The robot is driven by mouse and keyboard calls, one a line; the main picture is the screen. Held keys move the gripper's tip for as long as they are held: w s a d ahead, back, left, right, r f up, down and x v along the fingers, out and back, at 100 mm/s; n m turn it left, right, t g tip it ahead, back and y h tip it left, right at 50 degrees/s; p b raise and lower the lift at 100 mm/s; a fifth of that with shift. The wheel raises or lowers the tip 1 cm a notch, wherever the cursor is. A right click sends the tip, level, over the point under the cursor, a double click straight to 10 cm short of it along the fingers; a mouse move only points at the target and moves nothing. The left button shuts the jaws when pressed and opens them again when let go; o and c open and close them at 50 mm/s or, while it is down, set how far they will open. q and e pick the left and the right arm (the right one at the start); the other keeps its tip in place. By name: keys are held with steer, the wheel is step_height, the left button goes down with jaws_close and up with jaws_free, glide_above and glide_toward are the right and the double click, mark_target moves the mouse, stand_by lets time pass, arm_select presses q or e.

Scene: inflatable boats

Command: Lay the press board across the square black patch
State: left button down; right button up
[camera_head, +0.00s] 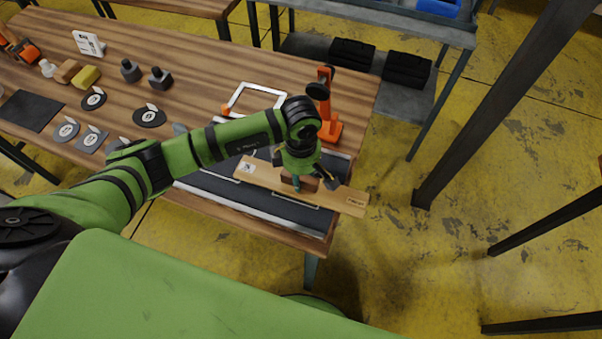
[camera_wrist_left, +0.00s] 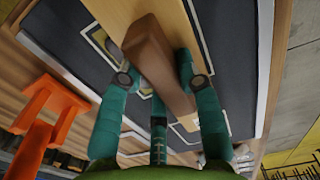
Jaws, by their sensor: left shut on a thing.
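The press board (camera_head: 347,200) is a long tan wooden plank with a brown block handle (camera_wrist_left: 160,65) on top. My left gripper (camera_head: 299,182) is shut on this handle, with teal fingers on both sides of it in the left wrist view. The board is over the dark grey panel (camera_head: 215,186) near the table's front right, its right end past the panel's edge. I cannot tell whether it touches the panel. A pale square outline (camera_wrist_left: 103,42) shows beside the board; the black patch itself is not clear there. My right gripper is not in view.
An orange clamp-like stand (camera_head: 327,110) is close behind my left gripper, and a white frame (camera_head: 256,95) lies left of it. Several dark patches with cards, a black mat (camera_head: 31,110) and small blocks lie at the table's left.

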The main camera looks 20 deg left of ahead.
arm_select(q)
steer(key=shift+f, duration=0.15)
steer(key=c, duration=0.9)
jaws_free()
steer(key=shift+o, duration=0.2)
steer(key=shift+r, duration=0.35)
step_height(320, 180, up, 12)
steer(key=b, duration=0.3)
steer(key=shift+f, duration=0.15)
